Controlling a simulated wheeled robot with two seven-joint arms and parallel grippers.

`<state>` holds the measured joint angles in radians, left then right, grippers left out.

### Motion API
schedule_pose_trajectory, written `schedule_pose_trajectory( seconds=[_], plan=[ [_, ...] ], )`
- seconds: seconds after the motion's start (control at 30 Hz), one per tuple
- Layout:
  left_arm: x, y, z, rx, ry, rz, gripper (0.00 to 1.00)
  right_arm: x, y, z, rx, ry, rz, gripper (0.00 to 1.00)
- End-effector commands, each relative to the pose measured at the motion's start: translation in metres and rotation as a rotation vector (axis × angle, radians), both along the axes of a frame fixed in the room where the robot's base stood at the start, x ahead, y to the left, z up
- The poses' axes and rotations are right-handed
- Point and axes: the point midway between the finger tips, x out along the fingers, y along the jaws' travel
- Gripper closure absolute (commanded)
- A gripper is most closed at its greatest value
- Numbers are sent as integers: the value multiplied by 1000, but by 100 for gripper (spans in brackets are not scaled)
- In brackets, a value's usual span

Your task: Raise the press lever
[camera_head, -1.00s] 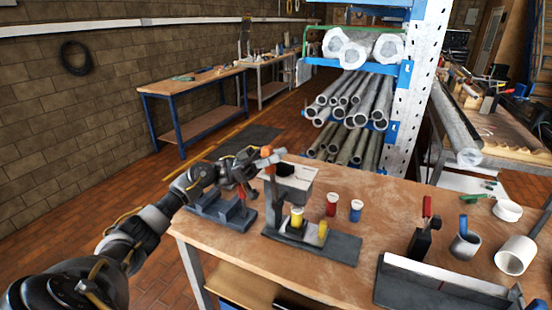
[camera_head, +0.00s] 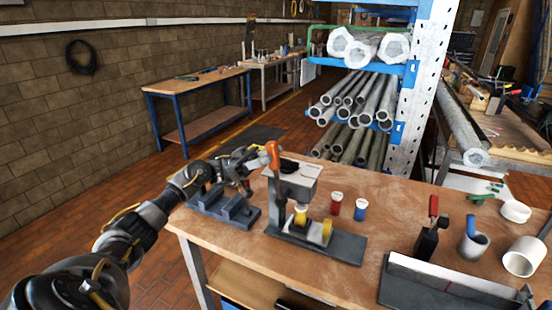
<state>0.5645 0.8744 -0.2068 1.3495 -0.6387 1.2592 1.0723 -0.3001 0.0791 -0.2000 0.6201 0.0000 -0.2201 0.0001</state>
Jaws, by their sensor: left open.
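The press (camera_head: 298,188) stands on a dark base plate (camera_head: 343,247) near the left end of the wooden workbench. Its lever has an orange handle (camera_head: 272,154), pointing upward on the left side of the press head. A yellow piece (camera_head: 301,217) stands under the head, and another yellow part (camera_head: 327,231) is on the base beside it. My left gripper (camera_head: 260,163) is open, just left of the orange handle; its fingers are small and dark, and I cannot tell whether they touch it. My right gripper is out of view.
A grey fixture (camera_head: 225,207) lies below my left gripper. A red jar (camera_head: 336,204) and a blue jar (camera_head: 360,210) stand right of the press. Further right are a long metal angle (camera_head: 440,280), a grey cup (camera_head: 473,245) and a white pipe piece (camera_head: 522,258).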

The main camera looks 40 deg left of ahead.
Motion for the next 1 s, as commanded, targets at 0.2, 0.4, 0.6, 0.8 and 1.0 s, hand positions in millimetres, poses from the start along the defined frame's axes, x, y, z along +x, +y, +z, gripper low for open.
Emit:
schedule_pose_trajectory(
  seconds=[0.2,0.4,0.6,0.8,1.0],
  plan=[
    [-6,38,-29,2,2,3,55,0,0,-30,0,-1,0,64],
    [-10,58,-38,0,0,0,55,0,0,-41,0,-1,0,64],
    [-11,63,-39,0,1,-1,55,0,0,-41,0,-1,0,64],
    [-11,63,-38,0,1,-1,55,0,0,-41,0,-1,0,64],
    [-11,62,-38,0,1,-1,55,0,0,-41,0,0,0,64]
  ],
)
